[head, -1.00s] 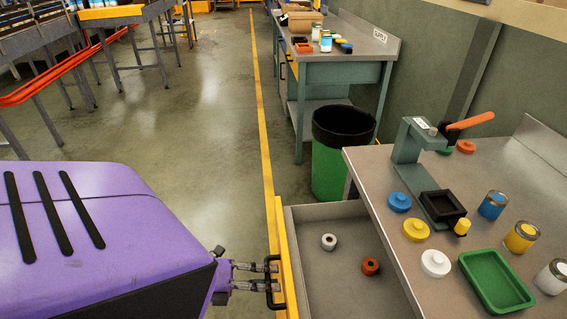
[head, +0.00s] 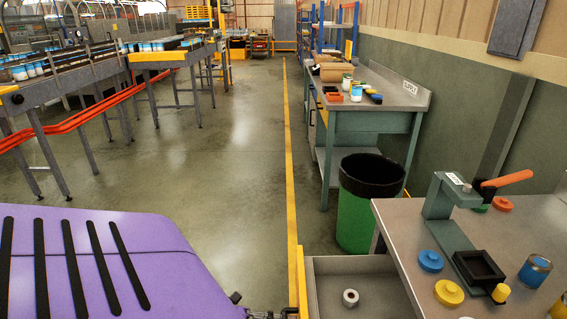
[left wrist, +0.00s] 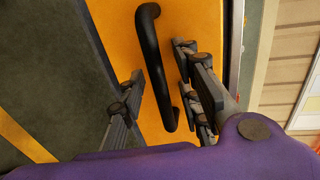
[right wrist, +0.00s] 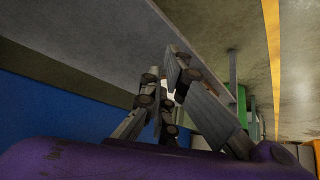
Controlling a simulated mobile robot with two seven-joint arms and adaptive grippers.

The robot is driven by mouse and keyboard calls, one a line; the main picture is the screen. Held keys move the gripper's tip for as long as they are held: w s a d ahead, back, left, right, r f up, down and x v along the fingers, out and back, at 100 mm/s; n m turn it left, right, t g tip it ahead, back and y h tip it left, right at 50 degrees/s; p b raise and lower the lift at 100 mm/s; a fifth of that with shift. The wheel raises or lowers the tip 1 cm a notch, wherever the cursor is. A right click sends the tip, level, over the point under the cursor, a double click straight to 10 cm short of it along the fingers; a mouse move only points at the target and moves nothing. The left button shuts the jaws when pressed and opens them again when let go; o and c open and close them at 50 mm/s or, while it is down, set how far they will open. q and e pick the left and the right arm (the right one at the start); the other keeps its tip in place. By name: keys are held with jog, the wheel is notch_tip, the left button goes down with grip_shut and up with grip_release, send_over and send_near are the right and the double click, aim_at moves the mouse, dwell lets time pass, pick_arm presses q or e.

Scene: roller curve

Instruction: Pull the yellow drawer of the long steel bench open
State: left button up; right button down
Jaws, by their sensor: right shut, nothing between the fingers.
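The yellow drawer (head: 301,290) stands pulled out from the long steel bench (head: 405,235); its grey inside shows in the head view. In the left wrist view its yellow front (left wrist: 190,20) carries a black bar handle (left wrist: 155,60). My left gripper (left wrist: 158,95) is open, with its fingers apart on either side of the handle. In the head view only a bit of this gripper (head: 268,315) shows at the bottom edge. My right gripper (right wrist: 165,90) is shut and empty beside a grey surface in the right wrist view; it is outside the head view.
The bench top holds a green press (head: 447,205), a blue lid (head: 431,261), a yellow lid (head: 449,292) and cans. A green bin (head: 355,220) stands behind the drawer.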

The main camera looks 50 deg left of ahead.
pick_arm(q)
jog(key=v, duration=1.2)
pick_arm(e)
jog(key=shift+w, duration=0.15)
pick_arm(q)
jog(key=shift+f, duration=0.1)
pick_arm(e)
jog(key=shift+a, duration=0.1)
